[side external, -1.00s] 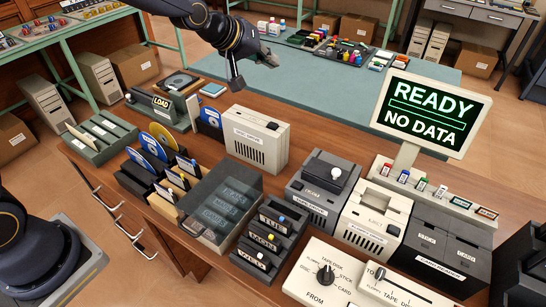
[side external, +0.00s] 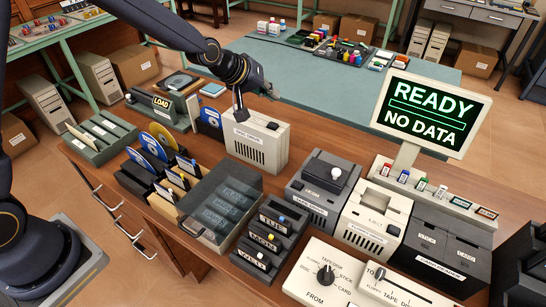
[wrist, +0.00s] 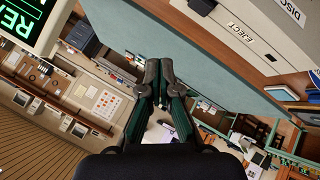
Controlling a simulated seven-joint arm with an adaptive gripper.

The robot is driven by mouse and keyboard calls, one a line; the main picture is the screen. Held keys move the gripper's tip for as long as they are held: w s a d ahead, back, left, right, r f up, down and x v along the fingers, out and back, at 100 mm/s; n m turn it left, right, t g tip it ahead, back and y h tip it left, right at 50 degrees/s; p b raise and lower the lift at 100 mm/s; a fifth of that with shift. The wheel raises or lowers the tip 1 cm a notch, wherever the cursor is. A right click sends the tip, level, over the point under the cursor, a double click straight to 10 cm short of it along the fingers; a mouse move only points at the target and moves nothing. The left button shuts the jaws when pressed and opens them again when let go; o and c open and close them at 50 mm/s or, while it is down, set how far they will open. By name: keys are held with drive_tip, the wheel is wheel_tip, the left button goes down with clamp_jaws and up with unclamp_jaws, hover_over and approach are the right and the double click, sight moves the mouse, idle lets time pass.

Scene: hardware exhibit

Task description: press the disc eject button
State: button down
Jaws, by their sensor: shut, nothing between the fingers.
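The cream disc drive (side external: 255,146) stands upright on the wooden counter. A small dark piece, apparently the eject button (side external: 272,126), sits at the right of its top. In the wrist view, the drive's pale casing (wrist: 222,15) fills the upper right, with an EJECT label (wrist: 243,33) and a small dark button-like piece (wrist: 271,57) beside it. My gripper (side external: 272,95) is above and behind the drive's top, apparently apart from it. Its fingers (wrist: 155,72) are shut together and empty, left of the EJECT label in the wrist view.
A disc in a blue sleeve (side external: 210,121) stands left of the drive. A glass-topped case (side external: 222,204) is in front. A grey unit (side external: 322,187) stands to the right, near the READY / NO DATA screen (side external: 432,112). A green-topped table (side external: 345,85) lies behind the counter.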

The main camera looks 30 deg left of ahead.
sight(271, 125)
drive_tip(key=shift+f, duration=2.95)
drive_tip(key=shift+f, duration=0.15)
drive_tip(key=shift+f, duration=0.25)
drive_tip(key=shift+f, duration=0.4)
drive_tip(key=shift+r, duration=0.8)
drive_tip(key=shift+r, duration=2.55)
